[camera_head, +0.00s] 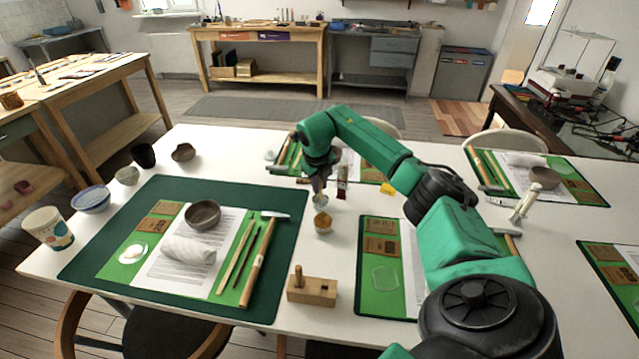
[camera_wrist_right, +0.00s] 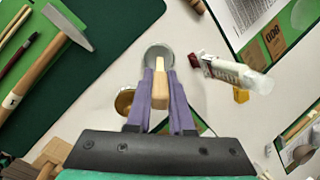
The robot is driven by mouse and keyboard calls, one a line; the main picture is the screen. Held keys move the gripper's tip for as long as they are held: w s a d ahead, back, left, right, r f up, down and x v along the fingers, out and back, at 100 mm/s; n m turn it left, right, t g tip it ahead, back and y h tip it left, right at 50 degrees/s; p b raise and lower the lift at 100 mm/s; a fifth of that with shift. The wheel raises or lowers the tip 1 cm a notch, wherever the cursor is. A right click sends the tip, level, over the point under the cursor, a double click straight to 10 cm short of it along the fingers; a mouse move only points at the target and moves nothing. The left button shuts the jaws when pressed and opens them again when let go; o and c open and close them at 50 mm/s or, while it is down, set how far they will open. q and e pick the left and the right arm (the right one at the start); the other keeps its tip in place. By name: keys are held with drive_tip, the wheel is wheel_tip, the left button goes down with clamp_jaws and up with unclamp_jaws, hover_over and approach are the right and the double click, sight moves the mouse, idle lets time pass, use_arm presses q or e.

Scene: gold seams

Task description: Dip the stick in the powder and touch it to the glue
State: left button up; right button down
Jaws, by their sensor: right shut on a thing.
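My right gripper (camera_head: 318,184) is shut on a pale wooden stick (camera_wrist_right: 159,98), seen between its purple fingers in the right wrist view. The gripper is low over the table, just above a small grey jar (camera_head: 320,201). In the wrist view the stick overlaps the near rim of this round jar (camera_wrist_right: 157,52); I cannot tell whether it touches. A small pot with golden powder (camera_head: 323,219) stands just in front of the jar; a finger partly hides the pot in the wrist view (camera_wrist_right: 124,101). A white blob, perhaps glue, lies on a clear dish (camera_head: 132,253) on the left mat. My left gripper is out of view.
A red-capped tube (camera_head: 342,188) stands right of the jar. A wooden block (camera_head: 312,289) with an upright peg stands in front. The dark green mat (camera_head: 285,262) at left carries a bowl (camera_head: 203,214), a white roll and a hammer (camera_head: 262,255).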

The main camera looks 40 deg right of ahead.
drive_tip(key=shift+f, duration=0.35)
idle(0.7)
idle(0.4)
wheel_tip(320, 180, up, 7)
drive_tip(key=p, duration=0.6)
drive_tip(key=shift+r, duration=0.15)
idle(0.4)
